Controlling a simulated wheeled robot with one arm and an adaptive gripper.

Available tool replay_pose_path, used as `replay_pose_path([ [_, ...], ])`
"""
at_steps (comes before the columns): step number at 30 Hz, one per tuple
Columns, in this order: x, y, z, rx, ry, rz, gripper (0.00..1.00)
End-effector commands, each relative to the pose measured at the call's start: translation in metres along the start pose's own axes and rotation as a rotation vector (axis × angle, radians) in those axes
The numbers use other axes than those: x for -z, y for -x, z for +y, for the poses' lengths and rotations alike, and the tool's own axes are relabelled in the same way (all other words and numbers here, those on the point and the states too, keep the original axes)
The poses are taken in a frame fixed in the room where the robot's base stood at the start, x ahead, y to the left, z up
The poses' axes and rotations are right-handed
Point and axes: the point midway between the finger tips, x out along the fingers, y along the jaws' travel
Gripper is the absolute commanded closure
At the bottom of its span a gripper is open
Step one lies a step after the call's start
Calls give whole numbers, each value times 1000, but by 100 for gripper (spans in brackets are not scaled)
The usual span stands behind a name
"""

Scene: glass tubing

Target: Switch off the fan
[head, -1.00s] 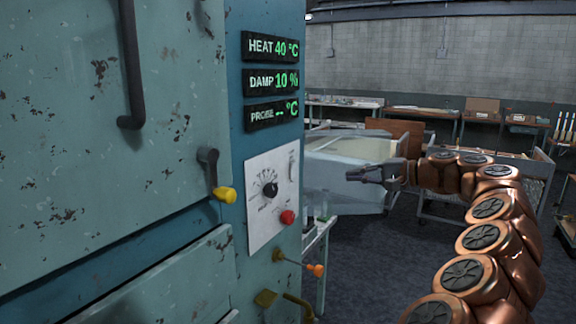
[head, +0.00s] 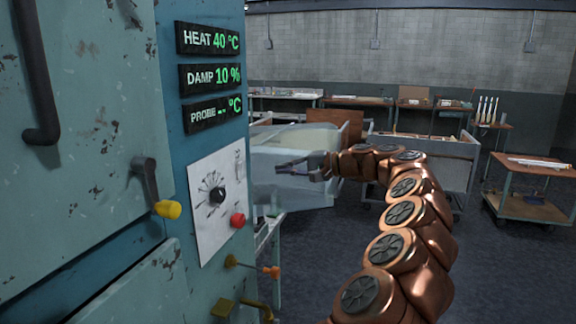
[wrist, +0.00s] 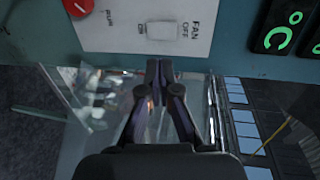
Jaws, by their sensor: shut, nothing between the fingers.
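The fan switch (wrist: 163,31) is a pale rocker on the white control panel (wrist: 112,12), at the top middle of the wrist view. It is marked FAN, with OFF on its right side and ON on its left. Which side is pressed in I cannot tell. In the head view the switch (head: 239,161) is small, at the upper right of the white panel (head: 207,240). My gripper (head: 280,168) is shut and empty, to the right of the panel and apart from it. In the wrist view its fingertips (wrist: 159,66) sit just below the panel's edge, under the switch.
The panel also has a black knob (head: 218,195) and a red button (head: 238,220). A yellow-tipped lever (head: 168,209) and an orange-tipped rod (head: 271,271) stick out of the blue cabinet. A glass-walled bin (head: 298,185) stands behind my gripper.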

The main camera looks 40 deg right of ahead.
Motion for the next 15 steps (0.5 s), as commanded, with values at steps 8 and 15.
replay_pose_path([
  [8,0,-49,-3,-1,0,1,100],
  [15,1,-83,-9,-2,0,3,100],
])
